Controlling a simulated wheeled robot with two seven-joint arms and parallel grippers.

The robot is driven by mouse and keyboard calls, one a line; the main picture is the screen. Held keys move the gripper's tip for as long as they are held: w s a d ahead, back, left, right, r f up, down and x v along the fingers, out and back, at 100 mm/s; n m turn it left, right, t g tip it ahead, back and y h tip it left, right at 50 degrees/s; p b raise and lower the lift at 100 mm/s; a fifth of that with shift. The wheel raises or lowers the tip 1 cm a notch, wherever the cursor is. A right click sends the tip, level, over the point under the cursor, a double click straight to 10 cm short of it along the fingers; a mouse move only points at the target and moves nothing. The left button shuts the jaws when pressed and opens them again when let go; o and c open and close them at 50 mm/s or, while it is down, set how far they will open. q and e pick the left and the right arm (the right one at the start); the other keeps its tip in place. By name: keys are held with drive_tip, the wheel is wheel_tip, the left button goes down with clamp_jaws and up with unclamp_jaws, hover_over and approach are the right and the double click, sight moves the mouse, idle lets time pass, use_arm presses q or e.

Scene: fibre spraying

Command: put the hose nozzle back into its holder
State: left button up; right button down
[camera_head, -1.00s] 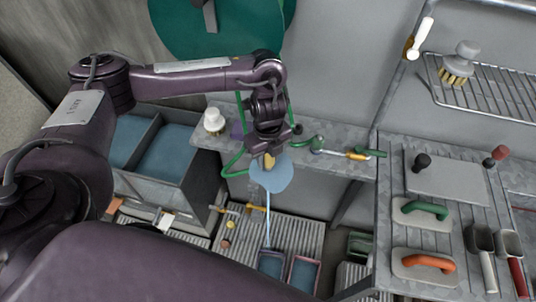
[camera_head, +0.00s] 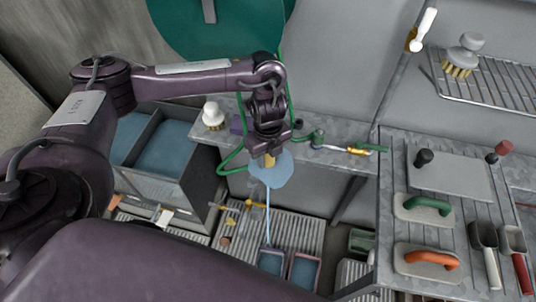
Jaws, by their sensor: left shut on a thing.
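My left gripper (camera_head: 268,152) points down at the front edge of the grey shelf. It is shut on a yellow piece (camera_head: 268,161), which seems to be the hose nozzle; the jaws hide most of it. A green hose (camera_head: 288,97) hangs beside the wrist and loops to the left of the gripper (camera_head: 226,170). A flat pale blue disc (camera_head: 271,172) shows just below the jaws, with a thin pale line under it. I cannot tell whether the disc touches the nozzle. No holder can be made out clearly. My right gripper is not in view.
The grey shelf (camera_head: 335,160) bears a white-topped brush (camera_head: 212,114) and a fitting with a yellow part (camera_head: 356,151). Blue-filled bins (camera_head: 170,146) stand left. The right-hand table (camera_head: 385,230) holds trowels with green (camera_head: 428,205) and orange (camera_head: 431,258) handles.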

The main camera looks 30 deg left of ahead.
use_arm(q)
drive_tip(key=o, duration=1.1)
drive_tip(key=shift+o, duration=0.2)
drive_tip(key=shift+r, duration=0.15)
wheel_tip(320, 180, up, 8)
drive_tip(key=shift+f+p, duration=0.2)
drive_tip(key=shift+p, duration=0.6)
drive_tip(key=shift+d+f, duration=0.1)
